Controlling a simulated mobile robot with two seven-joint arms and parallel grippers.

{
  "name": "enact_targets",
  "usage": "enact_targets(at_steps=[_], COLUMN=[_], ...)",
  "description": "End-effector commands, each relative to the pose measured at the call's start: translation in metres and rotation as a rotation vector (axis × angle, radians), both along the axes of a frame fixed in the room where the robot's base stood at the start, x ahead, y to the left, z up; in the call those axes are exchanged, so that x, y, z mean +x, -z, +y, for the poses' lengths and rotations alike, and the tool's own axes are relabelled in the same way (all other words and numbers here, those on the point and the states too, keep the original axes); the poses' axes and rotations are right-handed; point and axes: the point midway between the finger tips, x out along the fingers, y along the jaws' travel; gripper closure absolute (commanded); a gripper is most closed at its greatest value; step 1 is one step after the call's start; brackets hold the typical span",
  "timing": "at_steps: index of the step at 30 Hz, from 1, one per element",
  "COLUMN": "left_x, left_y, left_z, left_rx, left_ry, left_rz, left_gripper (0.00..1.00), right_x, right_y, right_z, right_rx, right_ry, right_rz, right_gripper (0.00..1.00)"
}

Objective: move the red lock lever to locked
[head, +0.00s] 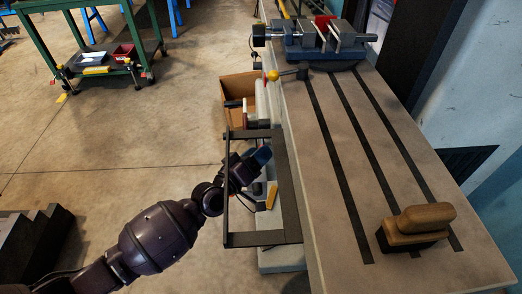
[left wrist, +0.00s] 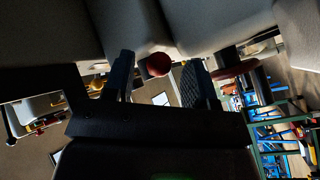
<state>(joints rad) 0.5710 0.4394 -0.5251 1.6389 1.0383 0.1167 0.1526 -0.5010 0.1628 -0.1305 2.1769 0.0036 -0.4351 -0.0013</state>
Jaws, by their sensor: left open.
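A round dark-red knob (left wrist: 158,64) shows in the left wrist view, in the gap between my fingertips. It looks like the end of the red lock lever; its shaft and how far it is turned are hidden. My left gripper (left wrist: 160,82) is open, with one finger on each side of the knob in the picture. I cannot tell whether the fingers touch it. In the head view my left gripper (head: 257,158) is at the side of the bench, within the outline of a dark rectangular frame (head: 228,195). The knob cannot be made out there. My right gripper is not in view.
The bench top (head: 315,180) has dark slots. A vise (head: 318,45) stands at its far end, with a yellow-knobbed lever (head: 273,75) near it. A brown-topped block (head: 420,222) is at the near right. A cardboard box (head: 236,88) stands beside the bench. Open floor lies left.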

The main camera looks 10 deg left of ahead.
Motion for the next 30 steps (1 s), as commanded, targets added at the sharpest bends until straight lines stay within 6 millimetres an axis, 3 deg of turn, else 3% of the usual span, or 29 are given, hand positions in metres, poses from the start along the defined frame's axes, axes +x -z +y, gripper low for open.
enact_targets(at_steps=[9,15,28,30], left_x=[-0.048,-0.069,-0.076,-0.077], left_y=[0.004,0.007,0.008,0.008], left_z=[0.034,0.047,0.052,0.052], left_rx=[0.002,0.001,-0.001,0.000], left_ry=[0.000,0.001,0.000,-0.001], left_rz=[0.001,0.000,0.001,0.001], left_gripper=[0.48,0.48,0.48,0.59], right_x=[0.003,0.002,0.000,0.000], right_y=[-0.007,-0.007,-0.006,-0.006], right_z=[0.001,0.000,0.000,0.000], right_rx=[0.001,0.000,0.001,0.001], right_ry=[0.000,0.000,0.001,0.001], right_rz=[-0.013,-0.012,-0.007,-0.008], right_gripper=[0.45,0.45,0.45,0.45])
